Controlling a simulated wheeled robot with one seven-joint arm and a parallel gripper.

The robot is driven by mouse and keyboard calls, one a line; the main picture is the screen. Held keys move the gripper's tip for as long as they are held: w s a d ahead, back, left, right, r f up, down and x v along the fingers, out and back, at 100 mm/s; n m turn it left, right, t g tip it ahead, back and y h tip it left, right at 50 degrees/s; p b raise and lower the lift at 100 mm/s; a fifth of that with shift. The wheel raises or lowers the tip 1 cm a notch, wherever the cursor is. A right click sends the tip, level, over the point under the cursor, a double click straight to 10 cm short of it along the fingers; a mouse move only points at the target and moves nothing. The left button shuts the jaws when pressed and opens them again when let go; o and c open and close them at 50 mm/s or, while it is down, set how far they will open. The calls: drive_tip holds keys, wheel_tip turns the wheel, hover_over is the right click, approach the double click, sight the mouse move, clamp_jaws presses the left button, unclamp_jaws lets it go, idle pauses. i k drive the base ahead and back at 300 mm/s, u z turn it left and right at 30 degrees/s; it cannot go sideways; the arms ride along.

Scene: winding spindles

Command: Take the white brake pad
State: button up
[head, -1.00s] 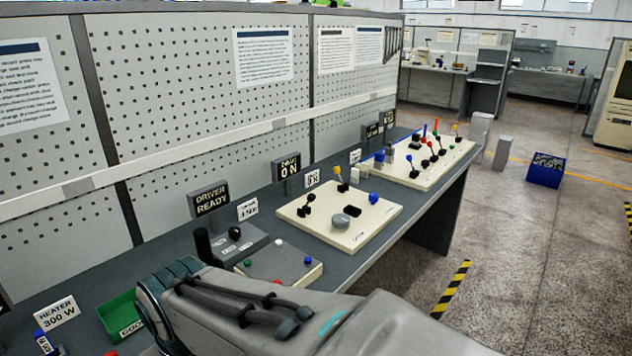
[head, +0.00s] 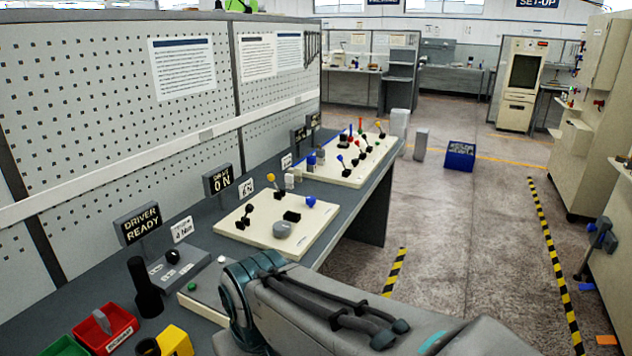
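I cannot make out a white brake pad for certain. Small pale blocks (head: 290,181) stand on the bench between the two cream panels, too small to identify. A small white round piece (head: 221,259) shows beside my arm on the nearer fixture. My grey arm crosses the bottom middle of the head view and hides part of the bench and that fixture. My gripper is not in view.
A grey bench (head: 75,292) runs along a pegboard wall. On it are a cream panel with knobs (head: 250,236), a farther lever panel (head: 325,172), a black upright cylinder (head: 147,290), a red bin (head: 128,323) and a yellow block (head: 177,340). Open floor (head: 450,225) lies right.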

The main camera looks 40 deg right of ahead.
sight(290, 178)
drive_tip(key=z, duration=1.95)
drive_tip(key=k, duration=0.9)
drive_tip(key=u, duration=0.85)
drive_tip(key=i, duration=0.5)
drive_tip(key=z, duration=0.5)
drive_tip(key=k, duration=1.25)
drive_tip(key=z, duration=0.8)
drive_tip(key=i, duration=2.85)
drive_tip(key=u, duration=0.05)
